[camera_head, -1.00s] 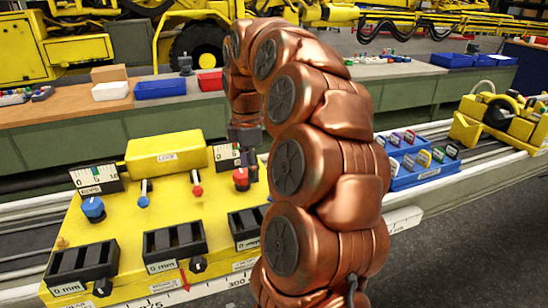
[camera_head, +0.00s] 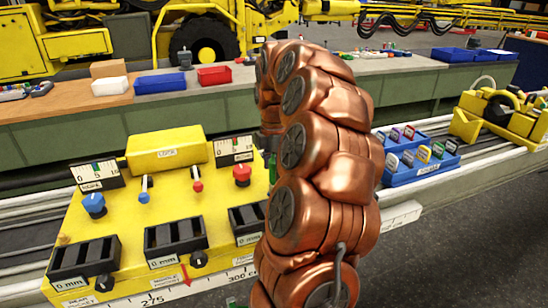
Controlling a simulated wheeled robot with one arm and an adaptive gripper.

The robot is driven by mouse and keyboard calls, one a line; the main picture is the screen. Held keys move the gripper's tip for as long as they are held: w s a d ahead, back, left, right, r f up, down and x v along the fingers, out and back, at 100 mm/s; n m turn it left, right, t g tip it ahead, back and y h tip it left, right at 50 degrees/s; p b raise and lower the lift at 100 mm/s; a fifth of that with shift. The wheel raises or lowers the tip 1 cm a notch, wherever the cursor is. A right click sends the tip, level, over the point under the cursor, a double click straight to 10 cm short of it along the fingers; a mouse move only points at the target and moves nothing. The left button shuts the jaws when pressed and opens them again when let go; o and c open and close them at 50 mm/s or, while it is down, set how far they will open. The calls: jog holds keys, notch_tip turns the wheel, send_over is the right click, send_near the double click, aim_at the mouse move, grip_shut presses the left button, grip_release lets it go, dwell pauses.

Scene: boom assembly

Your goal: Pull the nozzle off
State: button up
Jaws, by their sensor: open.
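My copper-coloured arm rises through the middle of the view and bends down at its far end. My gripper (camera_head: 269,143) is a small dark shape there, largely hidden behind the arm, just right of the yellow control panel. It is open. A small green piece (camera_head: 272,168) shows just below it, partly covered by the arm; I cannot tell what it is or whether the gripper touches it. I cannot make out a nozzle for certain.
The yellow panel (camera_head: 130,215) has a blue knob (camera_head: 94,205), a red knob (camera_head: 242,174), levers and dark slots. Blue trays (camera_head: 428,172) with coloured-handled pieces stand to the right on the bench. A yellow machine (camera_head: 497,113) is further right. Blue bins (camera_head: 160,83) line the back bench.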

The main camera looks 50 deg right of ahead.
jog(key=shift+f, duration=1.3)
